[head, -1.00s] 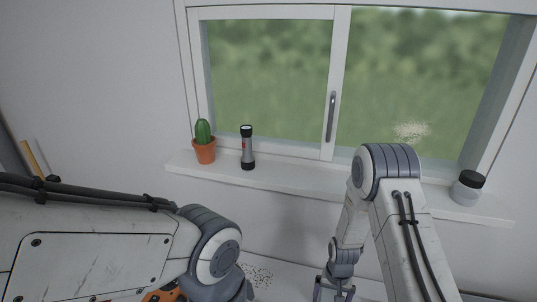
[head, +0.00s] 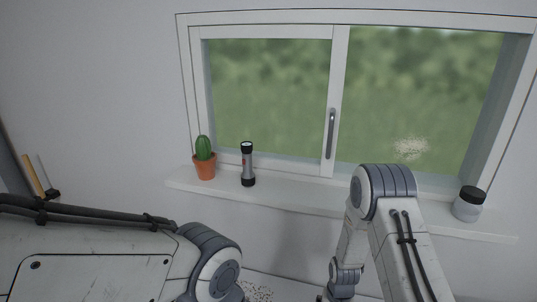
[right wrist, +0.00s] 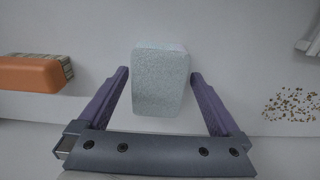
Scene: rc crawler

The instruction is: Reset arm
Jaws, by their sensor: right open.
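My right gripper (right wrist: 159,74) is open in the right wrist view, its two purple fingers spread apart. A pale, speckled block (right wrist: 160,82) shows between and beyond the fingertips, with gaps on both sides. In the head view my right arm reaches down from the lower right, and its gripper is mostly cut off by the bottom edge. My left arm comes in from the left. Its elbow is in view, but its gripper is not.
A windowsill (head: 300,199) holds a potted cactus (head: 204,160), a flashlight (head: 247,164) and a dark-lidded jar (head: 468,204). The window (head: 331,100) is behind.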

